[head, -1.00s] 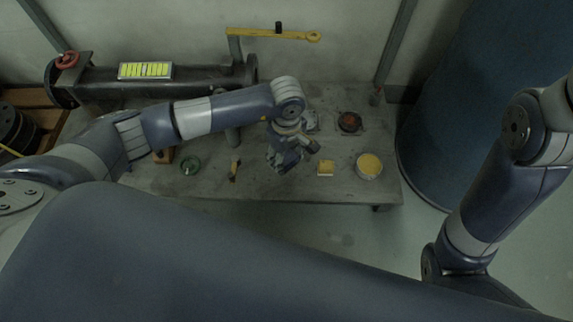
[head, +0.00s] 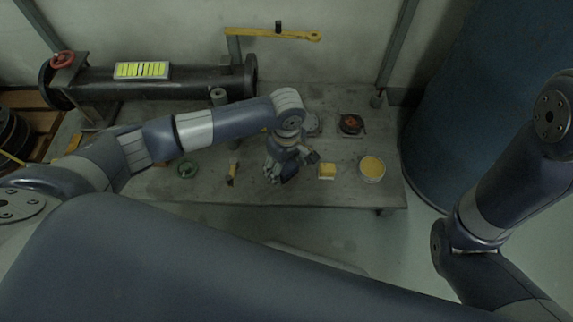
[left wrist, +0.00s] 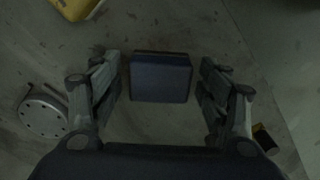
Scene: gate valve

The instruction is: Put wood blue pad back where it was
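The blue pad (left wrist: 160,78) is a dark blue block with a flat top, lying on the grey surface in the left wrist view. My left gripper (left wrist: 162,95) is open around it, with one finger on each side and a visible gap between each finger and the pad. In the head view my left gripper (head: 281,172) points down over the table's near middle and largely hides the pad. My right arm (head: 493,190) shows at the right, but its gripper is out of view.
On the table (head: 225,195) are a yellow sponge-like block (head: 327,171), a round yellow-topped tin (head: 371,169), a green ring (head: 187,168), a yellow-handled tool (head: 232,173) and a dark red-centred disc (head: 351,123). A black pipe (head: 200,83) lies behind, and a large blue tank (head: 465,100) stands right.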

